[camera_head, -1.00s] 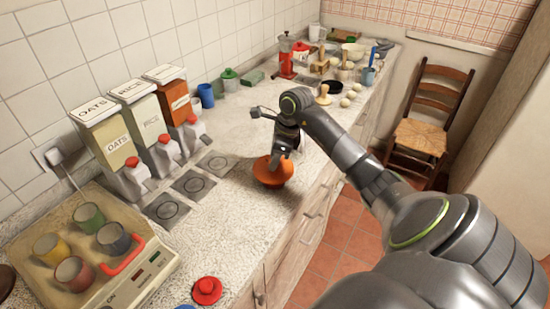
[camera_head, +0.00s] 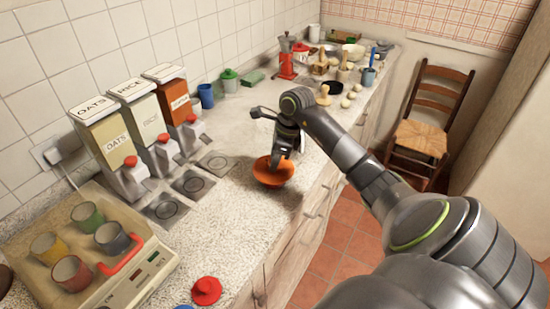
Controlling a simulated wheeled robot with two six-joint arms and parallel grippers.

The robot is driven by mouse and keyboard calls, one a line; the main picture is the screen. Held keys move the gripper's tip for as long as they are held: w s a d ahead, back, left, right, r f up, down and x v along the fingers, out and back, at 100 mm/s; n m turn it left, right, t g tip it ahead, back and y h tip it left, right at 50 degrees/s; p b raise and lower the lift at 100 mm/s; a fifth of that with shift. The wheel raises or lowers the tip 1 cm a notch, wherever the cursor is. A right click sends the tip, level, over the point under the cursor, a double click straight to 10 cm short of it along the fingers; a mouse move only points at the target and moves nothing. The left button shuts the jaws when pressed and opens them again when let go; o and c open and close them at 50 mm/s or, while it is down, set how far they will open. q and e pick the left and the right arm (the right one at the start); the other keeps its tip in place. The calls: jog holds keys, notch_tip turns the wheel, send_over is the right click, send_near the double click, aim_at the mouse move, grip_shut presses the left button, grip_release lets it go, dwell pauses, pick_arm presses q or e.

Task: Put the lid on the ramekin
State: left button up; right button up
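An orange bowl (camera_head: 265,175), which may be the ramekin, is on the counter near its front edge. My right gripper (camera_head: 277,160) reaches down to it, its fingertips at or inside the rim. The fingers are small and partly hidden, so I cannot tell whether they are open or shut on the rim. A round red lid-like piece (camera_head: 206,291) with a raised middle lies near the bottom of the view, well apart from the bowl. A jar with a green lid (camera_head: 229,79) stands at the wall. My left gripper is not in view.
A cream tray-like appliance (camera_head: 115,262) with several mugs is at the lower left. Oats and rice dispensers (camera_head: 118,140) stand along the wall. Several items, including a red grinder (camera_head: 287,62), crowd the far counter (camera_head: 240,125). A chair (camera_head: 425,125) is beyond the counter's edge.

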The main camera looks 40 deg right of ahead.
jog(key=o, duration=0.4)
jog(key=shift+s+f, duration=0.1)
jog(key=shift+f, duration=0.15)
jog(key=shift+o, duration=0.3)
jog(key=shift+r, duration=0.1)
jog(key=shift+d+r, duration=0.1)
jog(key=shift+r, duration=0.1)
jog(key=b+v, duration=0.2)
jog(key=v, duration=1.5)
jog(key=shift+a+b, duration=0.2)
jog(key=shift+b, duration=0.1)
jog(key=shift+f, duration=0.1)
